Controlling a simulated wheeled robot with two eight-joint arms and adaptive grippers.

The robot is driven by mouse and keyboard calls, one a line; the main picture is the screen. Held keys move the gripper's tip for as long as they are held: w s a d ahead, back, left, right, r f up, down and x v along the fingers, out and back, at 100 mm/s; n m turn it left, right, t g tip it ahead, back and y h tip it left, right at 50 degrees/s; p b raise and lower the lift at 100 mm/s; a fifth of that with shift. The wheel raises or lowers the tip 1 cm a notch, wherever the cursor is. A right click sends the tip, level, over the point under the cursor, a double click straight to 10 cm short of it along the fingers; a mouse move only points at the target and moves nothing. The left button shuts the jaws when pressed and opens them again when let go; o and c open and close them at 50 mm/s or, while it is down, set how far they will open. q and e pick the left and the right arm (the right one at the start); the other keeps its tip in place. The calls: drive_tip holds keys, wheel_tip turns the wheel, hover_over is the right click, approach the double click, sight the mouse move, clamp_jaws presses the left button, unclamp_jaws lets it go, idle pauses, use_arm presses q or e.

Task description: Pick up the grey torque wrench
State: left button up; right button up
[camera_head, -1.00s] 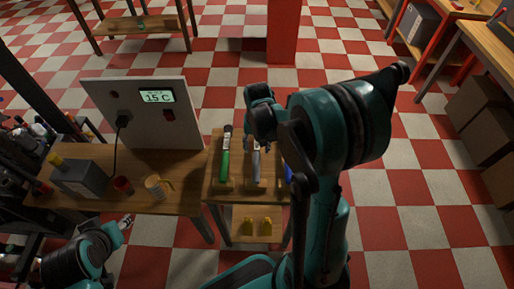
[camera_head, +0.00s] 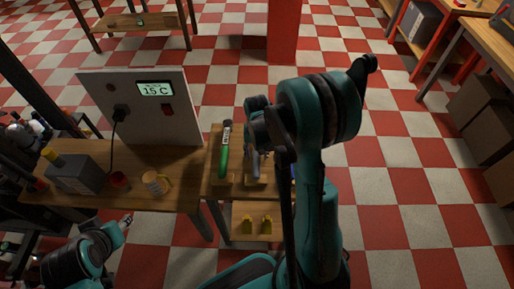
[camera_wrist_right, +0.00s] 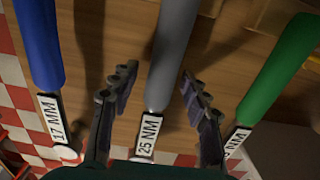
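The grey torque wrench (camera_wrist_right: 172,60) runs between the two spread fingers of my right gripper (camera_wrist_right: 157,82) in the right wrist view; its tag reads 25 NM. The fingers stand apart on either side of it, with gaps on both sides. In the head view the grey wrench (camera_head: 254,167) lies on a small wooden stand, partly hidden by my right arm. My right gripper (camera_head: 258,140) is above it there, mostly covered by the arm. My left gripper (camera_head: 126,221) is at the lower left, away from the wrenches, too small to read.
A green-handled tool (camera_wrist_right: 280,70) lies on one side of the grey wrench, a blue-handled one (camera_wrist_right: 40,45) tagged 17 MM on the other.

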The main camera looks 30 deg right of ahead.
clamp_jaws()
